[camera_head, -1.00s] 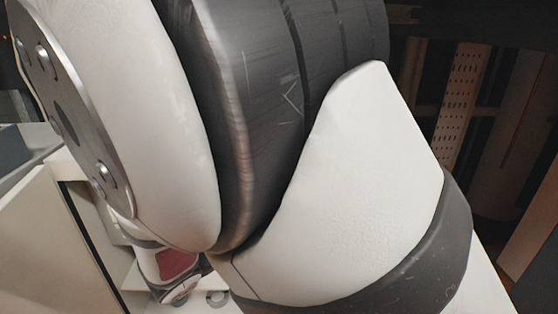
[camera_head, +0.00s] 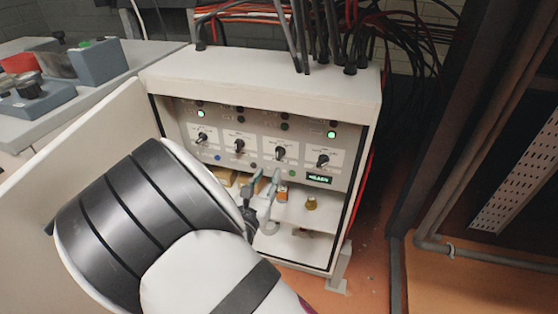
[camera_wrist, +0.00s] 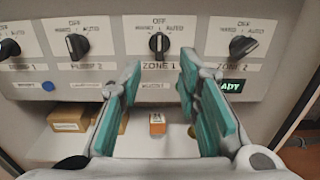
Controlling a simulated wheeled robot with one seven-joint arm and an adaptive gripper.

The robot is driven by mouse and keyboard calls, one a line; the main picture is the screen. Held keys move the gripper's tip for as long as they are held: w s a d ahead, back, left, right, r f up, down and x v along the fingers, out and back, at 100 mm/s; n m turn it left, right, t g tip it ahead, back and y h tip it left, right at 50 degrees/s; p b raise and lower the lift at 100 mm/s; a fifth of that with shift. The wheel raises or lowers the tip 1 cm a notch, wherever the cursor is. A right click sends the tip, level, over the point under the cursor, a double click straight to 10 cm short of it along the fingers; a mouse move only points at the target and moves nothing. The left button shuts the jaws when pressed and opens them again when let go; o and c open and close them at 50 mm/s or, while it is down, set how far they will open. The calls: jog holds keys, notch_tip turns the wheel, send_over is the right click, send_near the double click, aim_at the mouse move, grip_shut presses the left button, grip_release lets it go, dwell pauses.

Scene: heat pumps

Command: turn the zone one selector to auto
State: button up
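The zone one selector (camera_wrist: 159,43) is a black knob on the cabinet's front panel, centred in the wrist view. Its grip stands upright towards OFF, with AUTO printed to the right. It is the third knob from the left in the head view (camera_head: 280,153). My gripper (camera_wrist: 161,62) is open, with one teal-padded finger low on each side of the knob in the picture. Nothing is between the fingers, and they appear short of the knob. In the head view my gripper (camera_head: 264,181) is just below and in front of the panel.
The pump 2 knob (camera_wrist: 76,44) is left and the zone 2 knob (camera_wrist: 242,46) right. A small lit display (camera_head: 319,178) sits below zone 2. Boxes (camera_wrist: 71,120) stand on the shelf under the panel. The open cabinet door (camera_head: 80,150) is at left.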

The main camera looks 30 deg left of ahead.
aim_at(278, 155)
jog(key=b+x, duration=0.2)
jog(key=x, duration=0.6)
jog(key=shift+w+a, duration=0.1)
jog(key=shift+w, duration=0.15)
jog(key=shift+c, duration=0.6)
grip_shut()
